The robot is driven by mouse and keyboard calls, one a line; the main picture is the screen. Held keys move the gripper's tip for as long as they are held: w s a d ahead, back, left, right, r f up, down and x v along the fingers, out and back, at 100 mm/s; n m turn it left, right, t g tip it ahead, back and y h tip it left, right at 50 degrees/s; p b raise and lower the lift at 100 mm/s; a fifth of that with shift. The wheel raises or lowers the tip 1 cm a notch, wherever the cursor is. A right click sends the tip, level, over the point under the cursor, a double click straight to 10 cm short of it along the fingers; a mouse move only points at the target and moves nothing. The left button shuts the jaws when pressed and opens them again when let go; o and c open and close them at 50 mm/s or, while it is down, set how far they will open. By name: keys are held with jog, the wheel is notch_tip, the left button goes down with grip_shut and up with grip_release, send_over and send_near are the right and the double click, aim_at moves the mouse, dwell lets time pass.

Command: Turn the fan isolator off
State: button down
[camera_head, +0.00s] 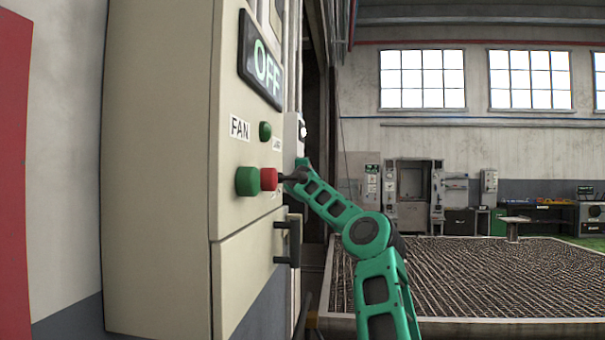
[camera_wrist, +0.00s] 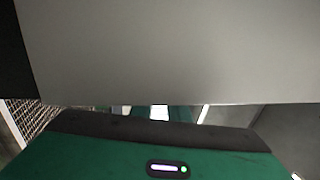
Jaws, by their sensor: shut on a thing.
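The beige control cabinet (camera_head: 170,170) stands at the left in the head view, seen at a steep angle. A FAN label (camera_head: 240,128) is on its face, above a large green button (camera_head: 248,181) and a red button (camera_head: 269,179). A display (camera_head: 262,68) above reads OFF in green. My gripper (camera_head: 284,177) is at the cabinet face, just beyond the red button. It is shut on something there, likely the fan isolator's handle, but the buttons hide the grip. In the wrist view a plain grey surface fills the upper part, and no fingertips or handle can be made out.
A smaller green button (camera_head: 265,131) sits above the red one. A dark door handle (camera_head: 289,240) sticks out below my gripper. A low platform with a mesh top (camera_head: 470,280) fills the floor at the right. Machines and benches stand along the far wall.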

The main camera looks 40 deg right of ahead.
jog(key=shift+s, duration=0.1)
dwell(0.3)
jog(key=c, duration=1.7)
grip_release()
jog(key=shift+t, duration=0.3)
jog(key=shift+a+f, duration=0.1)
jog(key=shift+a, duration=0.05)
jog(key=shift+v, duration=3.6)
